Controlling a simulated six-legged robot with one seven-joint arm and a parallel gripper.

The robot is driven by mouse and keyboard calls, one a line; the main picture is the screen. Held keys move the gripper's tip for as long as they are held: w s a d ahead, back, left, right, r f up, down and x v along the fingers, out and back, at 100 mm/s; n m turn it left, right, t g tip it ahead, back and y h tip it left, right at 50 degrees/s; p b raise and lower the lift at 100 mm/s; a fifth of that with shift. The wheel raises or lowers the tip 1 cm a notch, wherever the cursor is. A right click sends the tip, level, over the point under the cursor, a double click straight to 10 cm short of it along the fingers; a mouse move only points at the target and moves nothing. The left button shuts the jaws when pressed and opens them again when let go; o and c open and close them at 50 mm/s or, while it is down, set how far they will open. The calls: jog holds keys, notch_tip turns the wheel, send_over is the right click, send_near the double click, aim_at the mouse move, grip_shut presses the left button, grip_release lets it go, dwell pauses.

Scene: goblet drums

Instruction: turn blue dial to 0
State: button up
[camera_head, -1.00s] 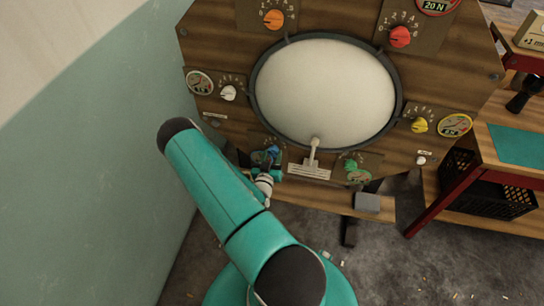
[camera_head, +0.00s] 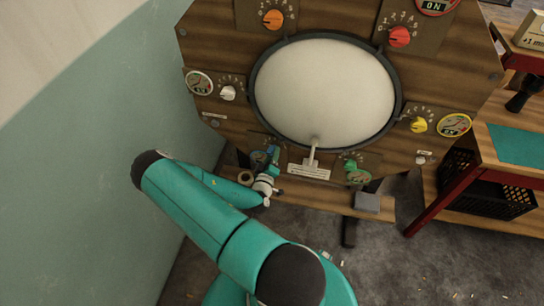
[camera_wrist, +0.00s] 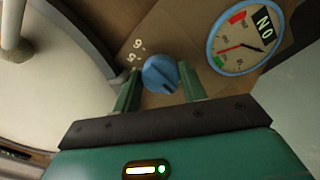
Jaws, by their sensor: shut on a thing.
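The blue dial (camera_head: 272,151) is on the lower left of the wooden panel, mostly covered by my gripper in the head view. In the wrist view the blue dial (camera_wrist: 159,72) sits between the fingers of my gripper (camera_wrist: 160,86), one on each side, shut on it. Two digits, seen upside down, show beside the dial; the rest of its scale is hidden. A round gauge with a blue rim (camera_wrist: 245,38) and an ON label is next to it. In the head view my gripper (camera_head: 272,160) is small and hard to make out.
Orange (camera_head: 273,19), red (camera_head: 399,37), white (camera_head: 228,93), yellow (camera_head: 418,124) and green (camera_head: 350,167) dials surround the round white screen (camera_head: 325,92). A lever (camera_head: 312,155) stands right of my gripper. A teal wall (camera_head: 90,170) is close on the left.

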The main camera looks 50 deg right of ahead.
jog(key=shift+n, duration=0.4)
jog(key=o, duration=1)
jog(key=shift+c, duration=0.2)
jog(key=shift+a, duration=0.1)
jog(key=v, duration=1.3)
jog(key=shift+s+a, duration=0.25)
jog(key=shift+a, duration=0.05)
